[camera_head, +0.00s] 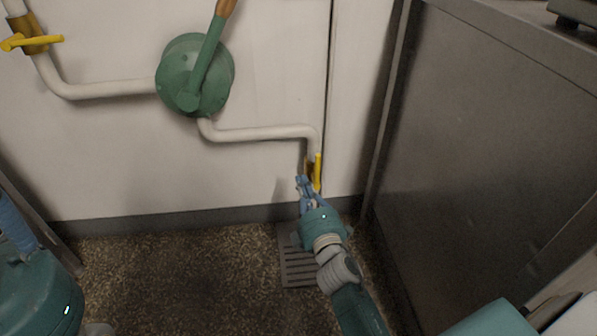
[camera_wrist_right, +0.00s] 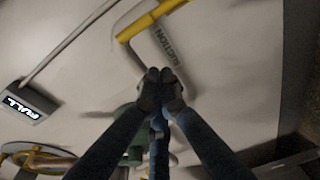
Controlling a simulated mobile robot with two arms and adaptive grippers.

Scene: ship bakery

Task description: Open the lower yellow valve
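The lower yellow valve (camera_head: 317,172) has an upright yellow handle at the lower end of the white pipe, close to the wall's vertical seam. My right gripper (camera_head: 302,183) is just left of and below this handle. Contact cannot be told in the head view. In the wrist view the dark fingertips of my right gripper (camera_wrist_right: 161,90) are together, with nothing visible between them.
A green hand pump (camera_head: 195,75) is on the wall above left. Another yellow valve (camera_head: 32,43) is at the upper left. A metal cabinet (camera_head: 475,130) stands close on the right. A floor grate (camera_head: 298,262) lies below the right gripper. The floor left of it is clear.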

